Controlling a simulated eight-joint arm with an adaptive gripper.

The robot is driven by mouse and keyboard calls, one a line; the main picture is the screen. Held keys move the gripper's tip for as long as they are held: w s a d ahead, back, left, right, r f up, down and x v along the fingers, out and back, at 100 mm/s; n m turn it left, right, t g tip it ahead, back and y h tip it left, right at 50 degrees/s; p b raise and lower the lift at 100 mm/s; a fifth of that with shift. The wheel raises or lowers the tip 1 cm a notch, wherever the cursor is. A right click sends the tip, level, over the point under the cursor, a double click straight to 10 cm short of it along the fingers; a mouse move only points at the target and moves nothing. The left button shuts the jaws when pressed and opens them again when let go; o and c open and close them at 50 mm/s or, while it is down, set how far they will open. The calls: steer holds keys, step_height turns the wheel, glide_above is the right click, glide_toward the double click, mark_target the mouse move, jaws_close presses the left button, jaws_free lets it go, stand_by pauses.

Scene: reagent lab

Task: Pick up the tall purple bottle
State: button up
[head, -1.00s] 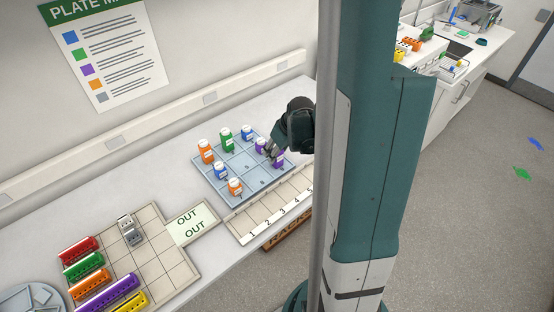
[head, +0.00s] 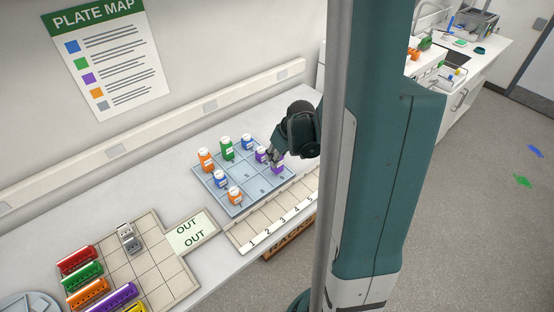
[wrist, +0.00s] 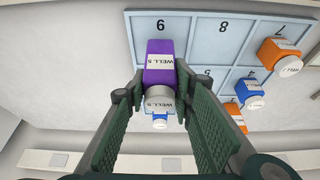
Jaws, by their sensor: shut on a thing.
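Two purple bottles stand close together at the right side of the blue-grey tray (head: 238,208) in the head view: one further left (head: 261,155) and one nearer the front right (head: 278,168). My gripper (head: 273,155) is low over them, with its fingers at the front-right bottle. In the wrist view a purple bottle (wrist: 159,48) with a white label lies between my gripper's fingers (wrist: 157,97). The fingers are shut on its upper part, near a greyish cap. The exact finger contact is partly hidden. I cannot see a clear gap under the bottle.
A green bottle (head: 227,149), blue bottles (head: 247,142) (head: 221,179) and orange bottles (head: 206,160) (head: 235,196) share the tray. A numbered strip (head: 268,223) runs along the front. Coloured racks (head: 78,260) stand on the left. Bare counter lies behind the tray.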

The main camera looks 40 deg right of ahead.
steer(key=shift+r, duration=4)
